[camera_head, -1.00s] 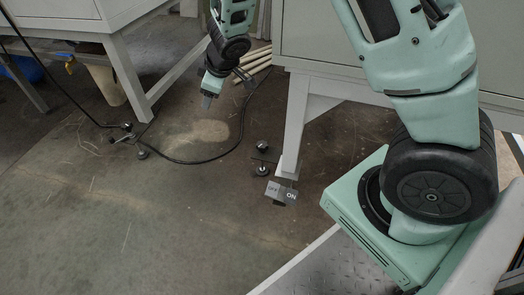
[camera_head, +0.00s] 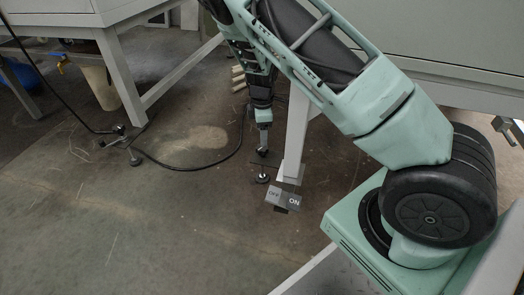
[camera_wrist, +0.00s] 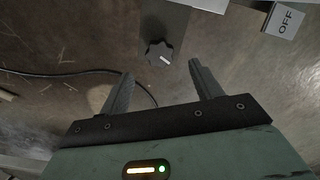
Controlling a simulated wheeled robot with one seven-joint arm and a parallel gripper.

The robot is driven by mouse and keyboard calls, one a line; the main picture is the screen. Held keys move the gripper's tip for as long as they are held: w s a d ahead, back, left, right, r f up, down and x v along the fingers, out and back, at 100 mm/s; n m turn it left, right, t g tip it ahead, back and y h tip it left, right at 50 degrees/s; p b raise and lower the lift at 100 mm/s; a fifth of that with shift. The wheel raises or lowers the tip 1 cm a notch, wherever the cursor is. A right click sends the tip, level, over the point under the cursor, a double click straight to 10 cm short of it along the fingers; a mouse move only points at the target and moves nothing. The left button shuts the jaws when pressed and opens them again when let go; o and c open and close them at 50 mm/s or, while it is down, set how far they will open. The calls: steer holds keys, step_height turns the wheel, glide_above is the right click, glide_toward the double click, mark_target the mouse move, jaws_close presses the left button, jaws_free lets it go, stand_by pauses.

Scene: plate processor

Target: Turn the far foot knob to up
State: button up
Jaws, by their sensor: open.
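A black lobed knob (camera_wrist: 159,53) with a white pointer mark shows in the wrist view, just beyond the fingertips and between their lines. The mark points toward the lower right of the picture. In the head view this knob (camera_head: 262,153) is low beside the grey table leg, above a round foot (camera_head: 262,178). My gripper (camera_head: 263,149) hangs down over it; it also shows in the wrist view (camera_wrist: 161,72), open and with nothing between its fingers. Contact with the knob cannot be told. Another dark knob-like part (camera_head: 119,129) is by the left table leg.
An OFF/ON plate (camera_head: 284,198) lies at the base of the grey leg (camera_head: 297,135), close to my gripper; its OFF side (camera_wrist: 286,19) shows in the wrist view. A black cable (camera_head: 190,164) curves over the floor. The floor at front left is clear.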

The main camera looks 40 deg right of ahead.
step_height(320, 180, down, 6)
steer(key=b, duration=0.3)
steer(key=shift+f+b, duration=0.15)
steer(key=shift+b, duration=0.25)
steer(key=shift+c, duration=0.2)
steer(key=c, duration=0.9)
